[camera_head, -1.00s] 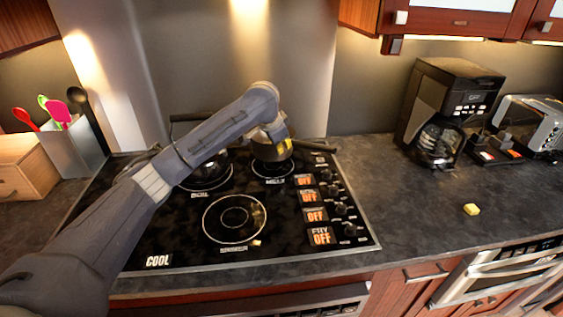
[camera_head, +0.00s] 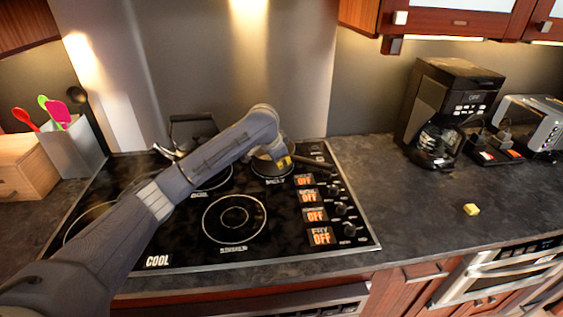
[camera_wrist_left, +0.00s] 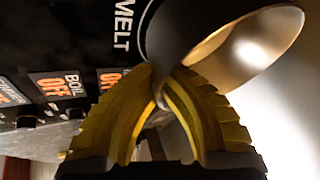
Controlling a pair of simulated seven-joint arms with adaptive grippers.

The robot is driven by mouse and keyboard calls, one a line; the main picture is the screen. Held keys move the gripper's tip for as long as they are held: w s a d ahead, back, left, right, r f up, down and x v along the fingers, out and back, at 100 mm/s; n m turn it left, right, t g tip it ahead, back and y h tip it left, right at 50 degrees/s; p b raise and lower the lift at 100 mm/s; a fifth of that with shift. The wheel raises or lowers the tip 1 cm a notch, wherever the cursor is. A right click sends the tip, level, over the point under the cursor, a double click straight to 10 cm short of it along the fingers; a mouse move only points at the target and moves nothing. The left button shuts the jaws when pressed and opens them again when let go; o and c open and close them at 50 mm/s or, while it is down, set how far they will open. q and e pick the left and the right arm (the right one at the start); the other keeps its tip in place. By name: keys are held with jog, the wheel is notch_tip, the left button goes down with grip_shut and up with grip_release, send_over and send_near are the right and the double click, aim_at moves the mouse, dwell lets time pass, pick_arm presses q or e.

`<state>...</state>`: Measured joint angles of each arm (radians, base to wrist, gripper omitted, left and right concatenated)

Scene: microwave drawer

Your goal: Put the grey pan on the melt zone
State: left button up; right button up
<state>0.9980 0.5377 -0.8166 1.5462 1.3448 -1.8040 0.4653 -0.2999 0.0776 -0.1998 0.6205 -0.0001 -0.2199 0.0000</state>
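The grey pan (camera_wrist_left: 190,30) is tilted in the wrist view, with its shiny inside showing at right. In the head view it is at the back right burner, partly hidden by my left arm. The melt zone (camera_head: 258,177) is that back right burner; its MELT label (camera_wrist_left: 122,30) shows beside the pan in the wrist view. My left gripper (camera_head: 284,162) has its yellow fingertips (camera_wrist_left: 162,95) closed together on the pan's near edge. The pan is at or just above the burner; contact is unclear. My right gripper is not in view.
A kettle (camera_head: 192,127) stands at the back left of the stove, partly behind my arm. Control knobs (camera_head: 341,208) line the stove's right side. A coffee maker (camera_head: 445,110), toaster (camera_head: 537,122) and small yellow block (camera_head: 471,209) are on the right counter. The front burner (camera_head: 234,218) is clear.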

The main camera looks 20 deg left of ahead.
pick_arm(q)
jog(key=o, duration=0.5)
jog(key=shift+o, duration=0.2)
jog(key=shift+r, duration=0.1)
jog(key=v, duration=1.2)
